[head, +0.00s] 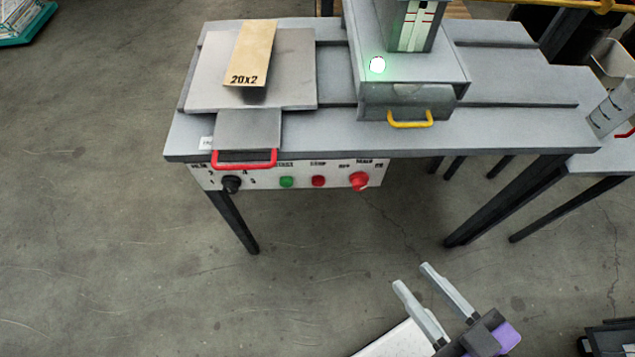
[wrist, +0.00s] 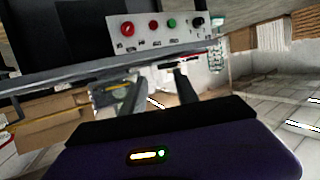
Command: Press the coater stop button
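The coater's control panel (head: 335,173) hangs under the front edge of the grey table. It carries a black knob (head: 231,184), a green button (head: 286,182), a small red button labelled STOP (head: 318,181) and a larger red mushroom knob (head: 359,181). In the wrist view the panel appears upside down, with the stop button (wrist: 153,25) between the green button (wrist: 171,23) and the large red knob (wrist: 127,28). My gripper (head: 412,275) is open and empty, below and right of the panel in the head view, apart from it. Nothing hides the stop button.
A red handle (head: 244,160) juts out above the panel's left part. A board marked 20x2 (head: 251,52) lies on the table. A yellow-handled drawer (head: 409,118) and a lit green-white lamp (head: 377,64) are on the machine. Table legs (head: 505,206) stand right; floor in front is clear.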

